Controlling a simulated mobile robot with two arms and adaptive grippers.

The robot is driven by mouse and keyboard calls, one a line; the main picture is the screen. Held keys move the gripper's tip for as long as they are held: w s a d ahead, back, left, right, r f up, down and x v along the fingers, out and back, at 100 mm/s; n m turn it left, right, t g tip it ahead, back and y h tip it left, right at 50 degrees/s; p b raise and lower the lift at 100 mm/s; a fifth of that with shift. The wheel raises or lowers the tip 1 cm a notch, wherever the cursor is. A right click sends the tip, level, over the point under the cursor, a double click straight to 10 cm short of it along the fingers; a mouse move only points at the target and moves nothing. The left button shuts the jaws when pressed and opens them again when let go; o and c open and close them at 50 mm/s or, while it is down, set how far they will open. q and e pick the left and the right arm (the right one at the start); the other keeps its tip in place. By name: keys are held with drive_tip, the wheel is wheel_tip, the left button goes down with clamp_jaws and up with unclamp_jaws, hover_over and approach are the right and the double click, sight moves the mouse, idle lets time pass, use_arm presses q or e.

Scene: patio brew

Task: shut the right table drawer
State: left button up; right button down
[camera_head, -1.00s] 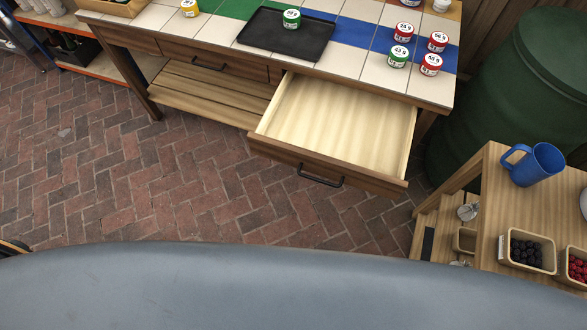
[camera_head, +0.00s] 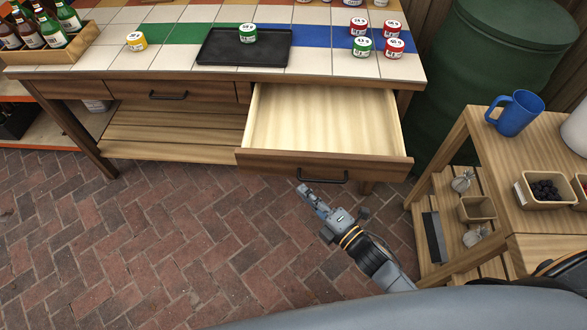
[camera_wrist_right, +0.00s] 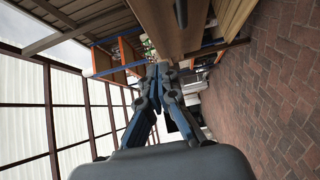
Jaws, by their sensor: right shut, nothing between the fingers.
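The right table drawer (camera_head: 325,120) is pulled out, empty, with pale wooden insides. Its brown front (camera_head: 270,160) carries a dark bar handle (camera_head: 323,178). My right gripper (camera_head: 303,190) is shut and empty, just in front of and slightly below the handle's left end in the head view; whether it touches cannot be told. In the right wrist view its fingers (camera_wrist_right: 158,68) are together, with brown wood beyond them. My left gripper is not in view.
The tiled table (camera_head: 190,80) holds a black tray (camera_head: 215,50), several labelled jars and a bottle crate (camera_head: 40,60). The left drawer (camera_head: 140,92) is shut. A side table (camera_head: 482,135) with a blue mug (camera_head: 516,113) and a green barrel (camera_head: 460,90) stand at right. Brick floor is clear in front.

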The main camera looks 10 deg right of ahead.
drive_tip(key=w, duration=0.2)
drive_tip(key=w+a, duration=0.1)
drive_tip(key=w, duration=0.4)
drive_tip(key=shift+a, duration=0.3)
drive_tip(key=shift+w+d, duration=0.15)
drive_tip(key=shift+w, duration=0.3)
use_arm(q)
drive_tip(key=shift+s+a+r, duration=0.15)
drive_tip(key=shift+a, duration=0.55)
